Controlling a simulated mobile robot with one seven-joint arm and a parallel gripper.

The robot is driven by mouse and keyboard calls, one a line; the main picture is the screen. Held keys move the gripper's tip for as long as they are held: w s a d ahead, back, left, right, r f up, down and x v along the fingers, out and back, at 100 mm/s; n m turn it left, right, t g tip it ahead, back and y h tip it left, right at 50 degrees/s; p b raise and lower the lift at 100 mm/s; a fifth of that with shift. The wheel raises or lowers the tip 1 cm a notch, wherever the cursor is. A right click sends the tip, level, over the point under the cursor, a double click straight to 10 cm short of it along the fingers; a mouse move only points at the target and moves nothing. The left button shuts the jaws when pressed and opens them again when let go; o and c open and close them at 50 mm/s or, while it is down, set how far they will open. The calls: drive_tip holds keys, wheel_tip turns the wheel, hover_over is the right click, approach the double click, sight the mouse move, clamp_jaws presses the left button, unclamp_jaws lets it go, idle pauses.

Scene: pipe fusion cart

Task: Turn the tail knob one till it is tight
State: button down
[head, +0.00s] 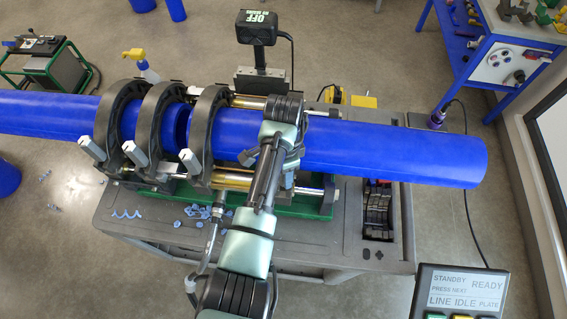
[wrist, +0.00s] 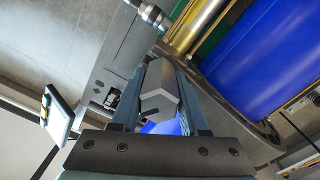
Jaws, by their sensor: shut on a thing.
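The tail knob (wrist: 160,98) is a grey, angular block, seen in the wrist view between the two fingers of my gripper (wrist: 160,70). The fingers are shut on it, one on each side. In the head view my arm lies across the clamp at the right of the row and hides most of that clamp and the grip. Whether the knob is tight cannot be seen. The blue pipe (head: 390,152) runs through the clamps; it also shows at the right in the wrist view (wrist: 262,65).
Three dark clamps with grey knobs (head: 190,161) stand left of my arm. A black box marked OFF (head: 256,27) rises behind the pipe. Blue shavings (head: 197,211) lie on the grey cart (head: 335,238). A control panel (head: 462,290) is at lower right.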

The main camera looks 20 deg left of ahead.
drive_tip(key=shift+s+d+f, duration=0.15)
drive_tip(key=shift+d+f, duration=0.05)
drive_tip(key=shift+d, duration=0.05)
